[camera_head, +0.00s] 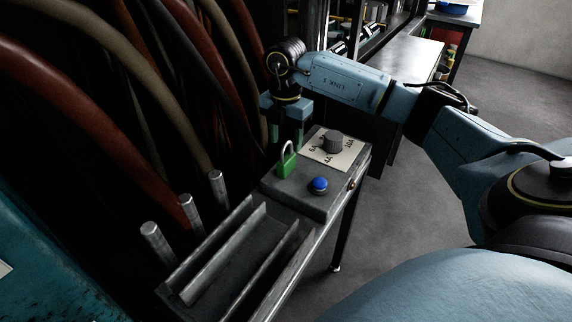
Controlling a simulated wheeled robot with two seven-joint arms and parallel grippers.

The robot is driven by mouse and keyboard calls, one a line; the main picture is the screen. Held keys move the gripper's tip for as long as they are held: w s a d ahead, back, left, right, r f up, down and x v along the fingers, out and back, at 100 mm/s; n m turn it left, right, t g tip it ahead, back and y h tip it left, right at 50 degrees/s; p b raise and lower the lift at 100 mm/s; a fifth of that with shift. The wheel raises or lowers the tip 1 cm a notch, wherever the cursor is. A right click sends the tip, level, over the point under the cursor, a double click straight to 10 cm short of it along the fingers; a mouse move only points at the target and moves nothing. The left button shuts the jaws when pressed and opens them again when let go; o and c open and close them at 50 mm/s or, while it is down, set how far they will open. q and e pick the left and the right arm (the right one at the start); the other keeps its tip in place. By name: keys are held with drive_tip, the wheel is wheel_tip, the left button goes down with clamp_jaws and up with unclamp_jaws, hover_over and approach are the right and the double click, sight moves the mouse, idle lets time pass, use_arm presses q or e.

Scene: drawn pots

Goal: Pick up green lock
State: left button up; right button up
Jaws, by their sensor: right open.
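The green lock (286,165) stands on top of a grey control box, with its metal shackle pointing up. My right gripper (286,134) points down just behind and above the lock, with its two fingers apart. The fingers look empty, and I cannot tell whether they touch the lock. My left gripper is not in this view.
The control box (300,198) carries a dark knob (333,141) on a marked plate and a blue button (318,185). A slotted metal tray (222,262) and several upright metal posts (193,210) are in front. Thick hoses (130,95) hang at the left. Floor is clear at the right.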

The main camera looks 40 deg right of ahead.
sight(286, 157)
drive_tip(key=shift+d+f+b, duration=0.15)
drive_tip(key=shift+f+b, duration=0.65)
drive_tip(key=shift+f, duration=2.75)
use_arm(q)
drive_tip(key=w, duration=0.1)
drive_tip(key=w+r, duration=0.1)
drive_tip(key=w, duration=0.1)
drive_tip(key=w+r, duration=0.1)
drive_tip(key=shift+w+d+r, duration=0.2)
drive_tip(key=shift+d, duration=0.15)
use_arm(e)
clamp_jaws()
